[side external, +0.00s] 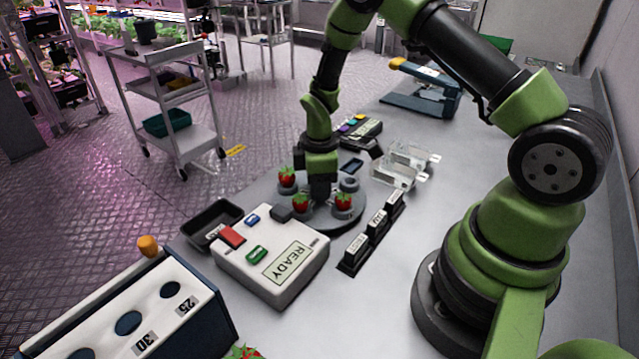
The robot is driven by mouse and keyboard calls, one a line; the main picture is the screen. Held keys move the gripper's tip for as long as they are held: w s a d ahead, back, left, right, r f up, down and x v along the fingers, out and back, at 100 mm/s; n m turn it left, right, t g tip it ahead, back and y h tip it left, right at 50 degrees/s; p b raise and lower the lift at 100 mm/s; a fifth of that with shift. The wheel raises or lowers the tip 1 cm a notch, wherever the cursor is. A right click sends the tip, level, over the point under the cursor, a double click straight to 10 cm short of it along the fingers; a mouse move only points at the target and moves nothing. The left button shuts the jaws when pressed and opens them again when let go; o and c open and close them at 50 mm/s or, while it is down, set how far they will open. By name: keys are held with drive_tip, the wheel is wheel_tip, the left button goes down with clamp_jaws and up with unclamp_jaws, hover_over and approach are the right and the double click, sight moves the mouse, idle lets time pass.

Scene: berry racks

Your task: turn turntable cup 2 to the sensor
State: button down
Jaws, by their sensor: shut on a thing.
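The round grey turntable (327,223) lies on the bench in front of my arm. Red strawberries sit in its cups: one at the back left (287,178), one at the front (301,203) and one at the right (343,201). A grey cup (348,184) at the back right looks empty. I cannot read cup numbers. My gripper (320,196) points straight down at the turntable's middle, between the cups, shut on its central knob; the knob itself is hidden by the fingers. The white sensor box (271,252) shows READY, and its dark head (282,213) reaches the turntable's near left edge.
A black tray (212,224) lies left of the sensor box. A row of black labelled holders (372,236) and clear plastic boxes (405,166) stand to the right. A white rack with numbered holes (130,323) is at the front left. A blue press-like device (422,88) stands behind.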

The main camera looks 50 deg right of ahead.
drive_tip(key=shift+n, duration=6.8)
drive_tip(key=c, duration=0.9)
unclamp_jaws()
drive_tip(key=shift+o, duration=0.2)
wheel_tip(320, 180, up, 10)
